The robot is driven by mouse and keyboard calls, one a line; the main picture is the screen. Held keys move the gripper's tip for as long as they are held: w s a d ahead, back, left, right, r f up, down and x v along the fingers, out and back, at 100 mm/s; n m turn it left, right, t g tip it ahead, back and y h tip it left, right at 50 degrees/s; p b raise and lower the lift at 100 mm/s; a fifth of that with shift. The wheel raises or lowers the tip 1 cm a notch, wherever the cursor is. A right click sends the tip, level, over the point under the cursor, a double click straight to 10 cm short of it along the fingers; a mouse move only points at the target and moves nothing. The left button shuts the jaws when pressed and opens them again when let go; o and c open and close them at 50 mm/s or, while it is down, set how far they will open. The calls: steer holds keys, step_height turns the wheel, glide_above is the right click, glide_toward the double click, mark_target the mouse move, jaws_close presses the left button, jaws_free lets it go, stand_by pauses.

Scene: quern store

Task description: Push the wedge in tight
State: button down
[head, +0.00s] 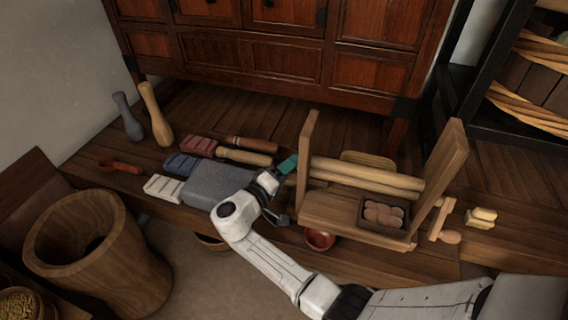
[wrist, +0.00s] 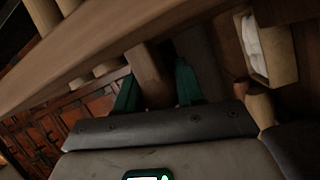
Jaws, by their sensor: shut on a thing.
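My gripper (wrist: 157,88) is shut on a brown wooden piece, seemingly the wedge (wrist: 148,72), between its green fingers in the wrist view. The wedge's upper end meets or lies close against a long wooden board (wrist: 75,58); I cannot tell how deep it sits. In the head view my gripper (head: 286,166) is at the left upright (head: 306,150) of a wooden frame, and the wedge is hidden there. The frame has two pale round bars (head: 368,175) and a leaning right upright (head: 443,170).
A tray (head: 362,222) of round brown lumps sits inside the frame. A red bowl (head: 320,239) is below the frame's front. A wooden tub (head: 98,245) stands front left. A cabinet (head: 285,50) closes the back.

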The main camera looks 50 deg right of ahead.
steer(key=c, duration=0.9)
jaws_free()
steer(key=shift+s+d+f, duration=0.15)
steer(key=shift+s+d, duration=0.05)
steer(key=shift+s, duration=0.05)
steer(key=shift+c, duration=0.2)
steer(key=shift+o, duration=0.9)
steer(key=shift+w, duration=0.1)
steer(key=a+p, duration=0.1)
steer(key=a, duration=1)
steer(key=shift+w, duration=0.35)
steer(key=shift+f, duration=0.15)
